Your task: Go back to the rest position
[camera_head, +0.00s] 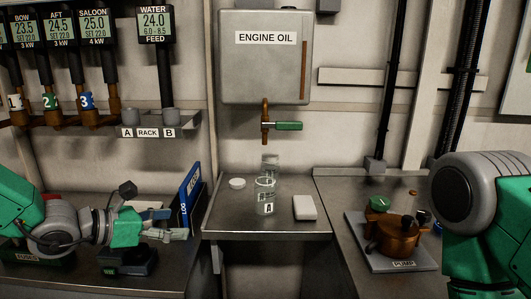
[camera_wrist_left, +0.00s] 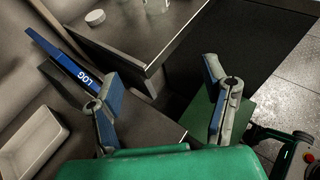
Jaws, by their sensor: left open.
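My left gripper (camera_head: 180,230) is low at the left, over the left bench and beside the blue log binder (camera_head: 191,196). In the left wrist view its two fingers (camera_wrist_left: 150,72) are spread, with nothing between them. The binder, marked LOG, shows there left of the fingers (camera_wrist_left: 62,62); in that view the left finger overlaps its end, and I cannot tell whether they touch. My right arm (camera_head: 480,205) comes in at the right edge; its gripper is out of the picture.
The middle bench (camera_head: 225,222) holds a glass jar (camera_head: 265,196) marked A, a white lid (camera_head: 237,183) and a white block (camera_head: 305,207). The engine oil tank (camera_head: 267,70) hangs above. A copper pump (camera_head: 396,235) stands right. A pale tray (camera_wrist_left: 32,140) lies left in the wrist view.

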